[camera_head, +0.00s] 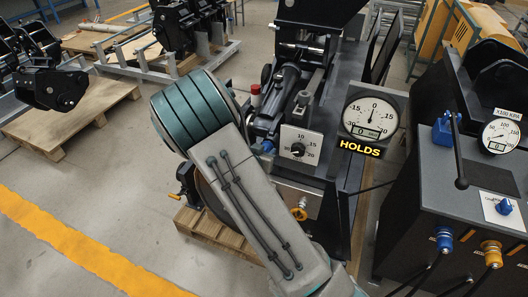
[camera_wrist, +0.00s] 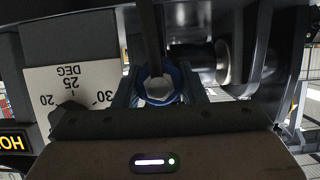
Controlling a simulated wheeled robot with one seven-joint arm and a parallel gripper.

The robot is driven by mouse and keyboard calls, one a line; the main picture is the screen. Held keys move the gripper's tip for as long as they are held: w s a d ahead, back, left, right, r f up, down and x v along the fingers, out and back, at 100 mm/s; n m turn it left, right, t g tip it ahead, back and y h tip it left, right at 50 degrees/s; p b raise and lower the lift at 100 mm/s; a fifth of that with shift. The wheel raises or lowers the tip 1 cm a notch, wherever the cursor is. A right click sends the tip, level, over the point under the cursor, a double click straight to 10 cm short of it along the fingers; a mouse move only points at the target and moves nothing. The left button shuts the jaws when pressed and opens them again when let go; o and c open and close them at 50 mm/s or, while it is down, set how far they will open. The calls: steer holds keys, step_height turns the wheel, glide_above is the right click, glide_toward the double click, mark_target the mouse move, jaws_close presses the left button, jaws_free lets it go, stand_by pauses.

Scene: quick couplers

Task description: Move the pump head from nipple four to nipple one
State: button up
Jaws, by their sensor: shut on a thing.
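In the wrist view my gripper (camera_wrist: 160,100) has a blue-collared fitting (camera_wrist: 158,92) with a pale metal hex end between its two fingers and is shut on it. A dark rod stands in front of the fitting's upper part. I cannot tell for sure that this fitting is the pump head. I cannot make out the numbers of the nipples.
A white degree dial (camera_head: 299,147) is on the black machine, and shows in the wrist view (camera_wrist: 67,92). A round gauge (camera_head: 371,114) stands above a "HOLDS" sign (camera_head: 361,148). A lever (camera_head: 459,160) rises at the pump unit.

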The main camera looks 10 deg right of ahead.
steer(key=shift+w+d+r, duration=0.1)
steer(key=o, duration=0.9)
steer(key=shift+w, duration=0.1)
steer(key=shift+s, duration=0.3)
steer(key=v, duration=1.3)
steer(key=shift+a, duration=0.3)
